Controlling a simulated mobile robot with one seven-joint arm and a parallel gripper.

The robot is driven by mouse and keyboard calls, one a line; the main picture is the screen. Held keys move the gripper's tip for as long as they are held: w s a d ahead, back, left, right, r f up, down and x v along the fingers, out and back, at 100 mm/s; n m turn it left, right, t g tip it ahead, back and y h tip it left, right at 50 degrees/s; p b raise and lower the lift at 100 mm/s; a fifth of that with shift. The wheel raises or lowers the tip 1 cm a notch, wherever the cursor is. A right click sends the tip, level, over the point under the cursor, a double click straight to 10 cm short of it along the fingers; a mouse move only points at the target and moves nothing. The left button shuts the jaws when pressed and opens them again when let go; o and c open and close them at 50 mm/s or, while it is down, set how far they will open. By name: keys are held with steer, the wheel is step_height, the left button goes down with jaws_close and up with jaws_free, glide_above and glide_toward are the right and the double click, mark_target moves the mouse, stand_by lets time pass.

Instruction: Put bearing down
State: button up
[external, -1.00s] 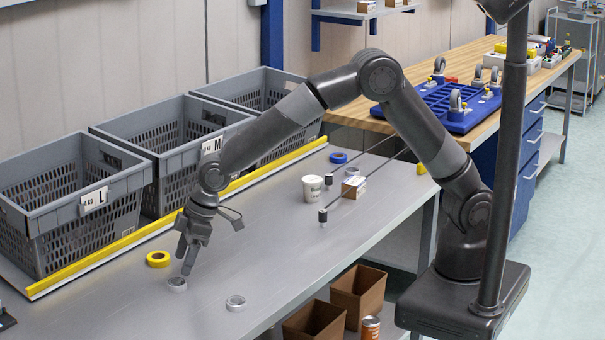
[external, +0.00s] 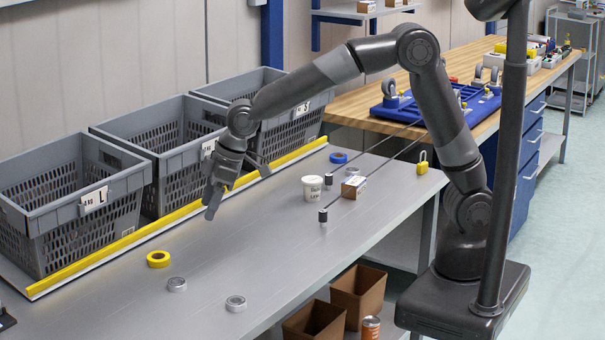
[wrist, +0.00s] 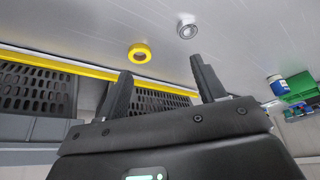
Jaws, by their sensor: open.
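A silver-grey ring-shaped bearing (external: 177,284) lies flat on the grey table, just right of a yellow ring (external: 159,259). A second grey ring (external: 236,303) lies farther right, nearer the front edge. My gripper (external: 238,193) is open and empty above the table, in front of the crates and apart from the rings. In the wrist view, the open fingers (wrist: 161,68) have nothing between them. One grey ring (wrist: 187,28) and the yellow ring (wrist: 139,53) show beyond them on the table.
Grey crates (external: 122,229) stand along the back behind a yellow rail (external: 100,260). A white cup (external: 312,188), a small box (external: 354,187) and a blue ring (external: 338,157) are on the right part of the table. The front-middle tabletop is clear.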

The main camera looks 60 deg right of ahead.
steer(key=s+d+r+m+t, duration=0.1)
steer(key=s+d+r+m, duration=0.15)
steer(key=d, duration=0.65)
steer(key=s+d+r+m+h, duration=0.15)
steer(key=d+r, duration=0.25)
steer(key=d, duration=0.4)
steer(key=s+d+r+m+t, duration=0.1)
steer(key=s+d+r, duration=0.2)
steer(key=d, duration=0.6)
steer(key=s+d+f+m+h, duration=0.2)
steer(key=s+d+m, duration=0.2)
steer(key=s+d, duration=1.1)
steer(key=shift+s, duration=0.35)
steer(key=shift+o, duration=0.5)
